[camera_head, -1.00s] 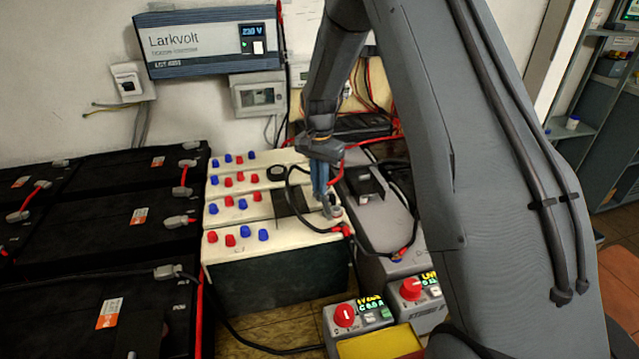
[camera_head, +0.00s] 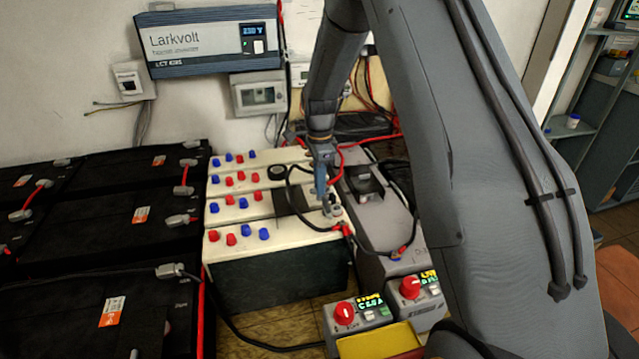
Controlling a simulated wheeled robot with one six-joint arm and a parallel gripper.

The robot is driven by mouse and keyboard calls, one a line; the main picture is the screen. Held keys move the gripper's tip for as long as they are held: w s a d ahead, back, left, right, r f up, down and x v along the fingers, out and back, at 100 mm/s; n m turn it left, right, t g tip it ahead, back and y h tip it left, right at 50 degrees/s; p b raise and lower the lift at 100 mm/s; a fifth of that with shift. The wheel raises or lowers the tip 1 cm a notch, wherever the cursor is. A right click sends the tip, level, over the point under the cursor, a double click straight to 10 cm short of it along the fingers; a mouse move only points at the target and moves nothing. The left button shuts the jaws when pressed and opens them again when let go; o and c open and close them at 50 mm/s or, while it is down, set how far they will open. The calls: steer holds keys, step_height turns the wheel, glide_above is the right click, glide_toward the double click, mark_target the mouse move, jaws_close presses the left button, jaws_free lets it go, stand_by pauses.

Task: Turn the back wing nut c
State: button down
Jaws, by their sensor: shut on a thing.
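My gripper (camera_head: 325,200) points straight down over the right end of the white-topped batteries (camera_head: 225,242). Its blue-grey fingers are shut on a small grey wing nut (camera_head: 335,211) at a terminal there. The fingers hide much of the wing nut, so its wing angle cannot be told. A black cable with a red-sleeved end (camera_head: 345,229) runs close beside this terminal. I cannot make out any letter marking on the nut.
Black batteries (camera_head: 95,237) with cable links fill the left. A grey battery (camera_head: 375,215) with a black clamp stands just right of my gripper. Two boxes with red knobs (camera_head: 345,313) and a yellow tray (camera_head: 380,343) sit in front. Loose cables loop around the gripper.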

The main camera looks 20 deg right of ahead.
steer(key=shift+w+r, duration=0.1)
stand_by(0.4)
steer(key=c, duration=1.8)
jaws_free()
steer(key=shift+c, duration=0.2)
step_height(320, 180, up, 8)
steer(key=shift+f+b, duration=0.1)
steer(key=shift+b, duration=0.65)
steer(key=s+n, duration=1.7)
steer(key=s, duration=1.4)
steer(key=shift+n, duration=0.4)
